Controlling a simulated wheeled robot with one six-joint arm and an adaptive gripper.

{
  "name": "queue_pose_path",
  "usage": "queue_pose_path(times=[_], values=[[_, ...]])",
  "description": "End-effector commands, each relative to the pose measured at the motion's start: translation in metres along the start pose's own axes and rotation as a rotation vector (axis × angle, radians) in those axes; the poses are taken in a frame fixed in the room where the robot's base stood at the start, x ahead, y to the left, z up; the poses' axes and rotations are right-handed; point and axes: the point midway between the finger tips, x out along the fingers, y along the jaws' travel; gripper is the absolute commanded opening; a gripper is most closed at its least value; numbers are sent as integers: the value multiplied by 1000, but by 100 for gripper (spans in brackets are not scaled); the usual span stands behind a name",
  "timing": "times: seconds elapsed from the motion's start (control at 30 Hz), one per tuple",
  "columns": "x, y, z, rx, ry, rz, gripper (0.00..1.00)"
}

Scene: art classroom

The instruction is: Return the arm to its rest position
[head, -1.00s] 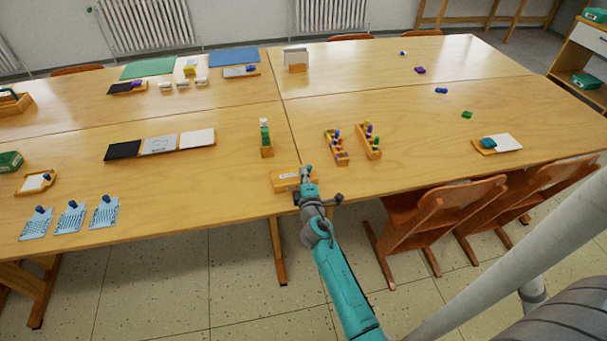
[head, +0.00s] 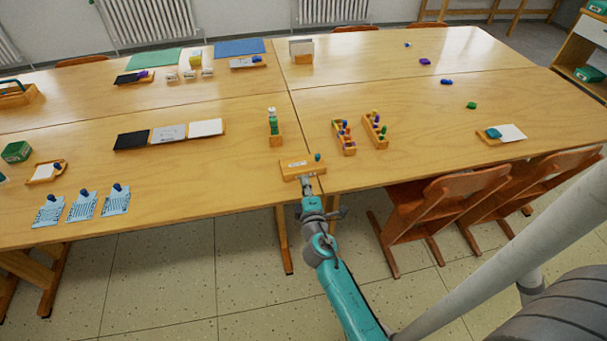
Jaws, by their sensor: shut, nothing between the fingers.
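My gripper (head: 307,185) is at the end of my teal and grey arm, at the near edge of the table in the head view. It is small in the picture, just in front of a small wooden box (head: 294,168) with a pale label. A small blue-green piece (head: 317,157) sits at the right end of that box, apart from my fingers. The fingers are shut and hold nothing. I cannot tell whether the gripper touches the box's near side.
Wooden chairs (head: 430,205) stand at the near right. Floor (head: 170,285) before the table is clear.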

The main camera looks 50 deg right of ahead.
Motion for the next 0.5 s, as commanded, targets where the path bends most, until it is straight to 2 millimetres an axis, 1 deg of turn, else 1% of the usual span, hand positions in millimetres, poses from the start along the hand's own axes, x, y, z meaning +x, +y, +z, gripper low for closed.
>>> queue_pose_path(times=[0.03,0.1,0.2,0.5], values=[[-6,-1,0,-1,1,-1,0],[-12,0,0,0,1,-1,0],[-17,0,0,0,0,0,0],[-20,-1,0,3,2,-2,0]])
